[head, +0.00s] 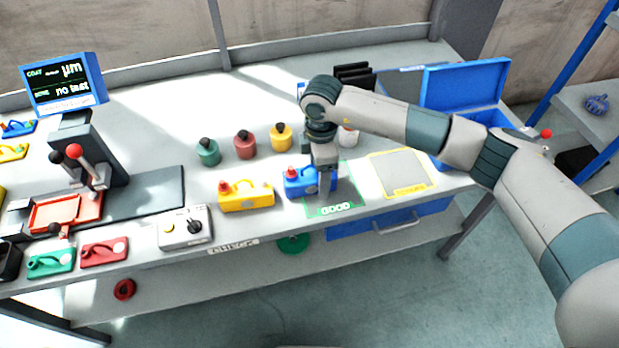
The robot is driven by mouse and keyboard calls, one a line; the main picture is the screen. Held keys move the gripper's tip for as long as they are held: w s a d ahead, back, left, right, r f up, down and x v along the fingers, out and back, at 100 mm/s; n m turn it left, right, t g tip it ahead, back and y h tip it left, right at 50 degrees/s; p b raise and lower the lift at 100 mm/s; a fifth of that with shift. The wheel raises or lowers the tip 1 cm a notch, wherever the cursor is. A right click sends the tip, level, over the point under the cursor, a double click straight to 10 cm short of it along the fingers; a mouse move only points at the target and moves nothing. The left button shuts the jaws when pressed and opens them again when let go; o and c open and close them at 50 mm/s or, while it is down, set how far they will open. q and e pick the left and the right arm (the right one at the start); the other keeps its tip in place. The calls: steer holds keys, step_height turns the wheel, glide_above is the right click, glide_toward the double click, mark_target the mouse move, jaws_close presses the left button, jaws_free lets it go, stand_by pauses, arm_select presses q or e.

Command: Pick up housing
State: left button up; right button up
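A blue housing-like part (298,184) with a red knob sits on the table, at the left edge of a green-outlined mat marked GOOD (332,209). My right gripper (325,182) points down at the right end of this part and hides some of it. Whether its fingers are apart or closed on the part cannot be seen. A similar yellow part (246,197) with a red knob lies just to the left. Green (50,259) and red (104,251) parts of the same kind lie at the front left. My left gripper is out of view.
Green (208,153), red (245,146) and yellow (281,138) round pieces stand behind. A yellow-outlined mat (400,174) is clear. An open blue box (466,88) stands at the right. A coat gauge screen (64,84) and lever fixture (67,212) are left.

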steer(key=shift+c, duration=0.3)
steer(key=c, duration=1.5)
steer(key=shift+r, duration=0.1)
